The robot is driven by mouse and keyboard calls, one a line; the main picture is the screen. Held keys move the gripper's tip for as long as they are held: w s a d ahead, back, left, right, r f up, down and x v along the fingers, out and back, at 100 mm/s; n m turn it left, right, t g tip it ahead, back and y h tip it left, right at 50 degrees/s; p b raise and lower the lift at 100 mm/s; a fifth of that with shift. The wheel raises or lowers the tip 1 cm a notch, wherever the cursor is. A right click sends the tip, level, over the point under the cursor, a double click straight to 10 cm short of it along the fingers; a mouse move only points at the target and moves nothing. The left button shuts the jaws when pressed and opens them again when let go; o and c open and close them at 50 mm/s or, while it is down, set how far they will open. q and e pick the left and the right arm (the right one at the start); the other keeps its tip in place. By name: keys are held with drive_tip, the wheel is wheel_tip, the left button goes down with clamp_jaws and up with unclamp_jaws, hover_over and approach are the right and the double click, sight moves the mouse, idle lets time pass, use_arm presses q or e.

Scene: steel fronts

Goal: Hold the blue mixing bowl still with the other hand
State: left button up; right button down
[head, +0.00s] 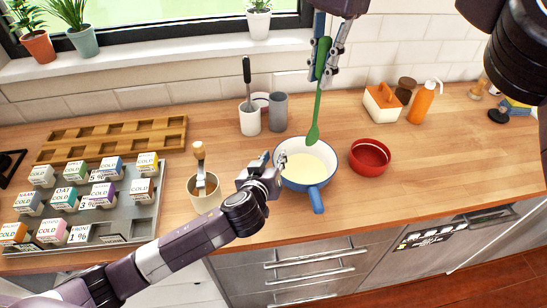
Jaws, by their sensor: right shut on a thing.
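The blue mixing bowl (308,170) stands on the wooden counter, with a blue rim, white inside, a pale yellow content and a blue handle pointing to the front. My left gripper (272,160) is at the bowl's left rim with its fingertips apart. Whether a finger touches the rim I cannot tell. My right gripper (325,68) is shut on a green spatula (315,118), high behind the bowl. The spatula hangs downward, its head over the bowl's back edge.
A red bowl (370,157) stands close on the right. A cream pot (205,193) with a brush is left of my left gripper. White and grey cups (250,120) stand behind. A grey tray (115,215) of labelled blocks lies left. An orange bottle (423,103) stands back right.

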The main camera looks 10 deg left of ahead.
use_arm(q)
drive_tip(key=shift+c, duration=0.4)
clamp_jaws()
drive_tip(key=shift+s+f, duration=0.15)
drive_tip(key=shift+f, duration=0.05)
use_arm(e)
drive_tip(key=shift+s, duration=0.1)
idle(1.4)
use_arm(q)
drive_tip(key=shift+f, duration=0.1)
use_arm(e)
drive_tip(key=shift+f+t, duration=0.3)
drive_tip(key=shift+f, duration=0.9)
drive_tip(key=shift+w+a+f+t, duration=0.2)
drive_tip(key=shift+f+t, duration=0.05)
drive_tip(key=shift+t, duration=0.25)
